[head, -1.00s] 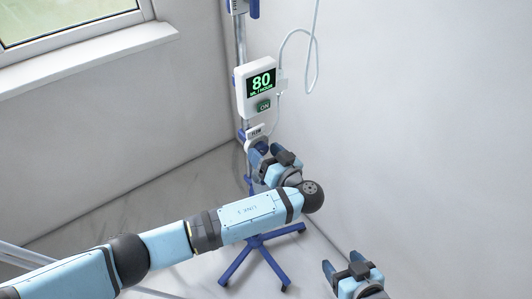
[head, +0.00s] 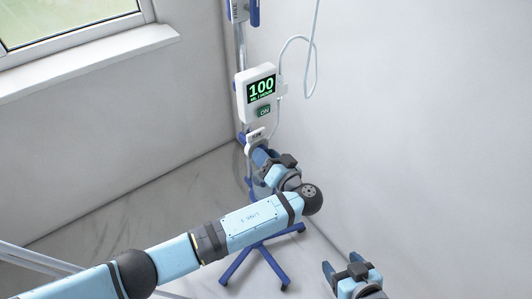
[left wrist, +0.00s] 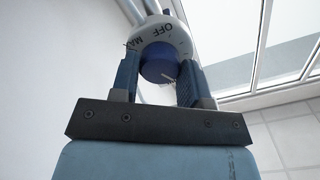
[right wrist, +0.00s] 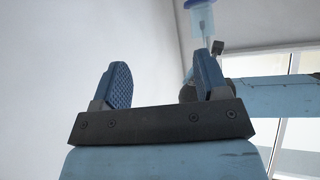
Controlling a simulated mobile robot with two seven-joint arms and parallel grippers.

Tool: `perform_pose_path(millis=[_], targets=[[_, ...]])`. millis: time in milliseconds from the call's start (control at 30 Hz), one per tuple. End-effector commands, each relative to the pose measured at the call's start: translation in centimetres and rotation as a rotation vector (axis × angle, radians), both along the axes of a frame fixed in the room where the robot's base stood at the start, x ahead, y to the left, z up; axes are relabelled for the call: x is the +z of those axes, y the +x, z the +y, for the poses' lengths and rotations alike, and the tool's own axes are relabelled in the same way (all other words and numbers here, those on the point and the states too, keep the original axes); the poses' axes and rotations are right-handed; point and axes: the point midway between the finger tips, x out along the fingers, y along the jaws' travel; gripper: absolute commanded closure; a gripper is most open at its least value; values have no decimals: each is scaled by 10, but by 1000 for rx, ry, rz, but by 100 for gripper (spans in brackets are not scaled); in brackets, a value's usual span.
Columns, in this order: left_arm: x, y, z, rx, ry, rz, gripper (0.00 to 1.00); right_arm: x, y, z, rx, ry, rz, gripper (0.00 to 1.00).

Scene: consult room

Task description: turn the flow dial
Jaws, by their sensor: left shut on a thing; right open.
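The white pump box (head: 257,92) hangs on the pole in the head view. Its screen (head: 261,88) reads 100 in green, with a green ON panel (head: 264,111) below. The flow label (head: 256,135) is under the box. The blue flow dial (left wrist: 159,66) sits between my left fingers in the left wrist view, before a white plate with OFF and MAX. My left gripper (head: 262,156) is shut on the dial, which it mostly hides in the head view. My right gripper (right wrist: 158,85) is open and empty; it shows at the bottom of the head view (head: 340,270).
The pole stands on a blue wheeled base (head: 262,258) near the room corner. A clear tube (head: 312,60) loops right of the pump box. A window (head: 65,18) with a white sill is at upper left. Bare wall and free room lie to the right.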

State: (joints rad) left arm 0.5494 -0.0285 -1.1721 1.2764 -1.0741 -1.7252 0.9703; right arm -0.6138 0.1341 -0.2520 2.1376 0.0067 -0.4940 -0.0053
Motion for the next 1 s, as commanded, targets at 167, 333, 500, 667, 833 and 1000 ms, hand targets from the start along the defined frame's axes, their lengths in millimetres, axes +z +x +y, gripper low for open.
perform_pose_path(millis=[167,333,500,667,833,1000], targets=[[2,-1,-1,0,135,102,82,6,-1,-1,-4,6,15,32],[2,-1,0,0,267,198,82,11,-2,-1,-10,10,26,32],[2,-1,-1,-1,398,294,82,14,-3,-2,-14,13,40,32],[2,-1,0,0,521,382,82,20,-3,-3,-20,17,46,32],[2,-1,-1,-1,641,470,82,21,-3,-4,-26,19,61,32],[2,0,-1,-1,746,545,82,27,-3,-5,-33,26,66,32]])
